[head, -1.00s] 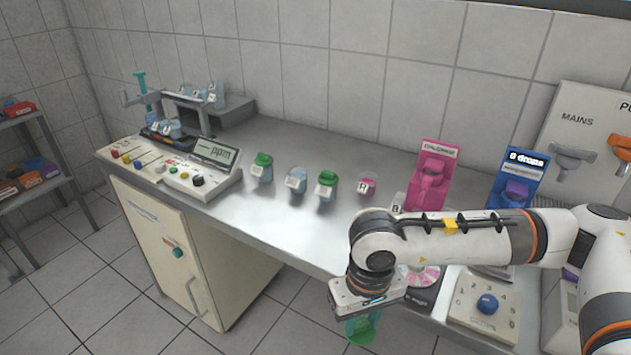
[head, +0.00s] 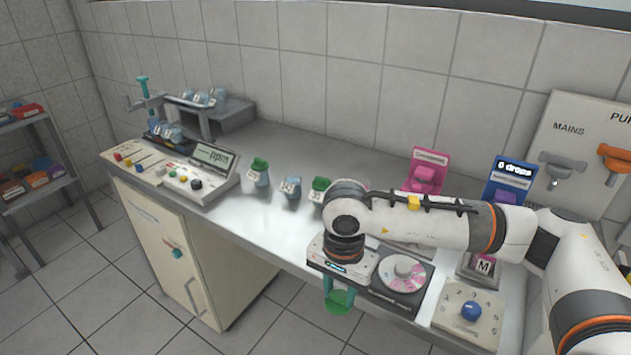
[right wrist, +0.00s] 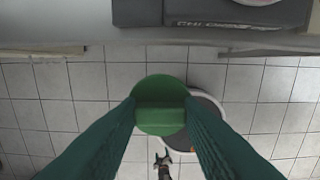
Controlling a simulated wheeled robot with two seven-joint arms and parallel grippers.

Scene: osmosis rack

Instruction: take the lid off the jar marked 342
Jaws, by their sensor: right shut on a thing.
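My right gripper (head: 338,292) is shut on a green lid (head: 338,302) and holds it in the air in front of the bench's front edge. In the right wrist view the lid (right wrist: 160,105) sits between the two dark green fingers, above the floor. On the bench stand a green-lidded jar (head: 259,174), a jar with no green lid (head: 290,188) and another green-lidded jar (head: 318,196), partly behind my arm. The jar numbers are too small to read, so I cannot tell which is 342. My left gripper is not in view.
A meter (head: 214,156) and small jars on a rack (head: 195,107) stand at the left of the bench. A pink-and-white disc (head: 403,274) and a blue-knobbed panel (head: 470,312) lie right of my gripper. A round container (right wrist: 208,125) stands on the floor below.

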